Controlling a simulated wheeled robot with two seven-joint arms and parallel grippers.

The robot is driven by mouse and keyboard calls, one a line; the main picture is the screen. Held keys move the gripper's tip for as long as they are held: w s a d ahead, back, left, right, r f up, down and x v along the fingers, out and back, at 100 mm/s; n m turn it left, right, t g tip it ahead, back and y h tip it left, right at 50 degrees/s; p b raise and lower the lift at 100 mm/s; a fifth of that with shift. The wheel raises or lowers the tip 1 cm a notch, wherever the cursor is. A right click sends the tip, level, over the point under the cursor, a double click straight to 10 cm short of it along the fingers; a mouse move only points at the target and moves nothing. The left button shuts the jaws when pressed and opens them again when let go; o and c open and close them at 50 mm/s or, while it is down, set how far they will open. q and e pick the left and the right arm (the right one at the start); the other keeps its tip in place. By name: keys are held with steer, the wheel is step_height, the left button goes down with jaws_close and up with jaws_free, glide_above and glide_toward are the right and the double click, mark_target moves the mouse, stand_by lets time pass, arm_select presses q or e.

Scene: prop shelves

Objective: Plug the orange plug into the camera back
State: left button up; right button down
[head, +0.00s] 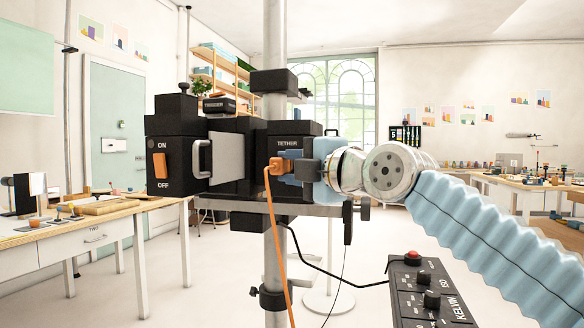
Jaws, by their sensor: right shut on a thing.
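The black camera back (292,132), marked TETHER, sits on a stand in the middle of the head view. The orange plug (279,165) is at its face below the TETHER label, with its orange cable hanging down. My right gripper (290,167) comes in from the right and is shut on the orange plug. The plug's tip and the socket are hard to make out, so I cannot tell whether the plug is seated. My left gripper is not in view.
A black box with an orange ON/OFF switch (161,162) and a handle stands left of the camera back. A pole (274,60) rises behind. A control box (428,290) with knobs and a red button is at lower right. Workbenches stand left and right.

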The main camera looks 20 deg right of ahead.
steer(key=shift+w+d, duration=0.1)
stand_by(0.3)
steer(key=c, duration=0.8)
jaws_free()
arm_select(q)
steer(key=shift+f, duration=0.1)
arm_select(e)
steer(key=shift+o, duration=0.2)
steer(key=shift+s+d, duration=0.1)
steer(key=shift+s, duration=0.15)
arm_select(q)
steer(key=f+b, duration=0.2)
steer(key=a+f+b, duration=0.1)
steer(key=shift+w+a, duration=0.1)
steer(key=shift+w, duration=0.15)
arm_select(e)
steer(key=v, duration=1.3)
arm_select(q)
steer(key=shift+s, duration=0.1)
arm_select(e)
steer(key=shift+s, duration=0.1)
